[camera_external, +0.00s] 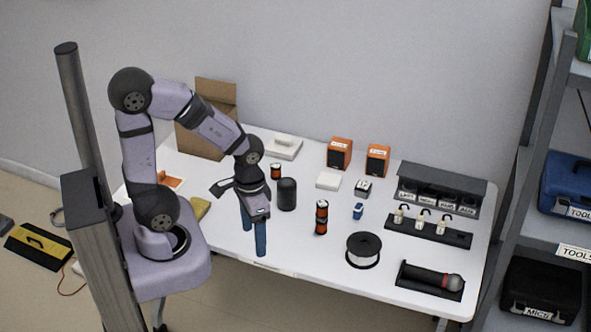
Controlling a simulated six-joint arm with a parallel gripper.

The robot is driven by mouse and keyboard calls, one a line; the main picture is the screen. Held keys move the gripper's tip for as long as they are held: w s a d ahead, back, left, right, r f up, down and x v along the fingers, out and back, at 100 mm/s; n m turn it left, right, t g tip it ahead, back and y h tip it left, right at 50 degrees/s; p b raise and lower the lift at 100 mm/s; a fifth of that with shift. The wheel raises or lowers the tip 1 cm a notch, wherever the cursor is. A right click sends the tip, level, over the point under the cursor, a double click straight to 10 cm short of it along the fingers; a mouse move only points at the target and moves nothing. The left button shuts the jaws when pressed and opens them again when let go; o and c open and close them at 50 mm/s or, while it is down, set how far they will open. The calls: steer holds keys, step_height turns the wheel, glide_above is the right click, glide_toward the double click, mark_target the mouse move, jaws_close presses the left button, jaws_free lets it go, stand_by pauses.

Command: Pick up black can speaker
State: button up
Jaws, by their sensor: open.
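The black can speaker (287,195) looks like the dark upright cylinder with a rounded top, standing on the white table (300,237) left of its middle. My gripper (254,238) points down with its two blue fingers apart. It is to the lower left of the black cylinder in the picture and near the table's front edge. The gripper is open, and nothing shows between its fingers. The height of the fingertips above the table is hard to tell.
An orange-and-black can (321,217) stands right of the cylinder; a smaller one (276,172) is behind it. A wire spool (363,250), a microphone in a tray (431,281) and orange boxes (340,153) are further right. A cardboard box (205,125) is behind my arm.

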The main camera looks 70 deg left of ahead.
step_height(320, 180, up, 5)
steer(key=r+n+t+y+b, duration=0.1)
steer(key=n+t+y+b, duration=0.45)
steer(key=t+b, duration=0.8)
glide_above(280, 189)
steer(key=b, duration=0.3)
steer(key=g, duration=0.3)
steer(key=f+b, duration=0.1)
steer(key=f, duration=0.4)
steer(key=f+m+t+b, duration=0.1)
steer(key=f, duration=0.5)
steer(key=f+t+h+b, duration=0.1)
steer(key=f, duration=0.5)
steer(key=shift+s+m+b, duration=0.25)
steer(key=shift+b, duration=0.15)
steer(key=shift+w, duration=0.1)
